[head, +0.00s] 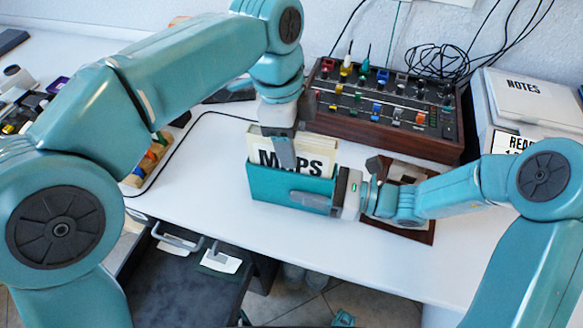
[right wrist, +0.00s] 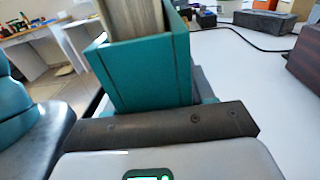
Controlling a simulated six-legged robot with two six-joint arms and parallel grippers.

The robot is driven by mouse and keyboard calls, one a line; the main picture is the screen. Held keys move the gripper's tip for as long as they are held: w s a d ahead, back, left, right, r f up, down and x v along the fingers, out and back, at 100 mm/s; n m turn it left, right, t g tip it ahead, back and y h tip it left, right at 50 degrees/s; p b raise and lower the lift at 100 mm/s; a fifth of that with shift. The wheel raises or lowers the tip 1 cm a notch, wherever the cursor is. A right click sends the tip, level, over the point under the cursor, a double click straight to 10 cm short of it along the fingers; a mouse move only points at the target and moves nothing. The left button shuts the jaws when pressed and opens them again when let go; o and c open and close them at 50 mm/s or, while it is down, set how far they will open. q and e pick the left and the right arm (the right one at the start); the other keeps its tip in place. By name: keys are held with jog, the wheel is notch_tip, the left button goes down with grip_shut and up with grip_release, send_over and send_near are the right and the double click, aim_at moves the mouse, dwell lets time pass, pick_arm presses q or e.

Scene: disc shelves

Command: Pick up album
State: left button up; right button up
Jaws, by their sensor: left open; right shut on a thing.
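A teal box (head: 272,190) holds cream sheets (head: 258,147) with a partly hidden "MAPS" label. It stands near the table's front edge in the head view. My right gripper (head: 318,198) is shut on the box at its right end. In the right wrist view the teal box (right wrist: 150,75) rises in front of the gripper, with the page edges showing inside. My left gripper (head: 285,152) is open, pointing down over the label and hiding part of it. I cannot tell whether it touches the sheets. Nothing in view is clearly marked as an album.
A wooden mixer panel (head: 385,110) with coloured knobs stands behind the box. A dark wooden item (head: 405,175) lies partly behind my right arm. White boxes marked "NOTES" (head: 535,95) stand at the right. A black cable (head: 170,165) runs left of the box.

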pick_arm(q)
jog(key=shift+d+f, duration=0.1)
jog(key=shift+f, duration=0.6)
grip_shut()
dwell(0.9)
